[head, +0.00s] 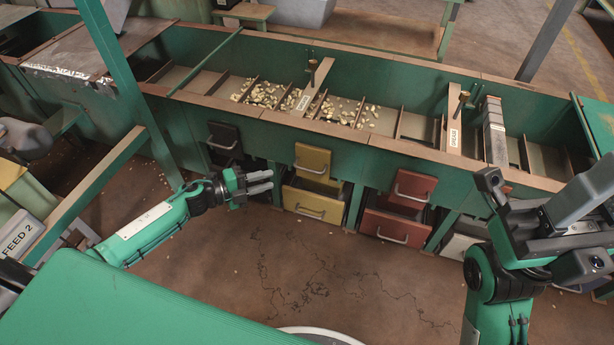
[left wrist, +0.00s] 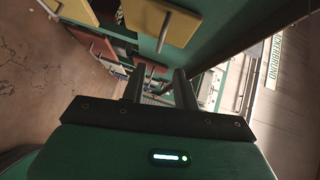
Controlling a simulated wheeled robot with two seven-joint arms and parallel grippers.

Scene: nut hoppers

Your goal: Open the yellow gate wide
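The yellow gate (head: 312,158) is a flat panel with a grey bar handle, low on the front of the long green hopper trough. It shows at the top of the left wrist view (left wrist: 160,16), its handle projecting toward my gripper. Below it stands a yellow bin (head: 312,203) with its own handle. My left gripper (head: 272,182) is open and empty, left of the yellow gate and bin and apart from the handle; its fingers frame a gap in the wrist view (left wrist: 159,84). My right gripper (head: 545,205) is at the right, far from the gate; its opening is unclear.
A black gate (head: 224,135) is to the left. A red gate (head: 413,187) and red bin (head: 396,226) are to the right. The trough (head: 390,160) holds scattered nuts. The cracked brown floor (head: 300,270) in front is clear.

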